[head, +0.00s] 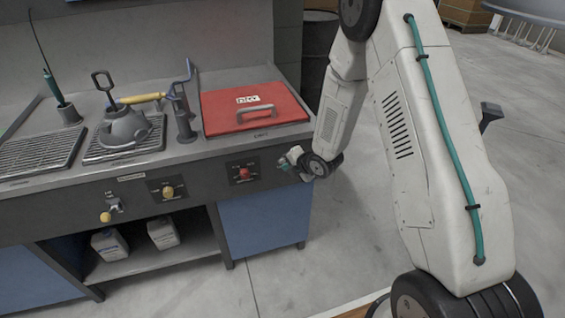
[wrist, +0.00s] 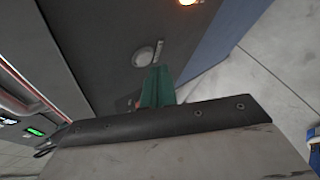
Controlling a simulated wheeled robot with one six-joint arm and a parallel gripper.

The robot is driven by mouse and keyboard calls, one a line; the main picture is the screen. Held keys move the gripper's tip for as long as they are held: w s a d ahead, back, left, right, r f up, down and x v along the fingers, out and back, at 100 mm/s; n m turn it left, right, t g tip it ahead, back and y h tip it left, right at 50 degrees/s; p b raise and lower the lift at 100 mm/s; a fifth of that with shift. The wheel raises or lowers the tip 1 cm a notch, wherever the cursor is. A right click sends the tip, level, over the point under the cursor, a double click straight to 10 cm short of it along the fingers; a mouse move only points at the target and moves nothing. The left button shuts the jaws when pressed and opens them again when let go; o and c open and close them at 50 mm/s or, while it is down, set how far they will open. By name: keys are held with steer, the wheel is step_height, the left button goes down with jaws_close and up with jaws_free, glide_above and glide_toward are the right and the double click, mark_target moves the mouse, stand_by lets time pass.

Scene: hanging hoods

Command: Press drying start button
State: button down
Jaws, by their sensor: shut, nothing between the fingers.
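My gripper (head: 285,166) is beside the right end of the bench's dark front panel in the head view, just right of a red knob (head: 245,174). In the wrist view its green fingers (wrist: 158,86) are shut and empty. They point at a dark panel face (wrist: 95,45). A round grey button (wrist: 143,57) with a small pale strip beside it sits just beyond the fingertips, slightly to their left. An orange light (wrist: 187,2) glows at the top edge. I cannot tell whether the fingers touch the panel, or read which control is the drying start button.
The bench carries a red lid (head: 226,110) with a handle, a grey hood-shaped piece (head: 127,127) and a yellow-handled tool (head: 142,98). A yellow knob (head: 168,191) sits further left on the panel. The floor (head: 275,270) in front is clear.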

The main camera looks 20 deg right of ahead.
steer(key=shift+s, duration=0.15)
steer(key=s, duration=0.4)
steer(key=shift+s, duration=0.4)
stand_by(0.7)
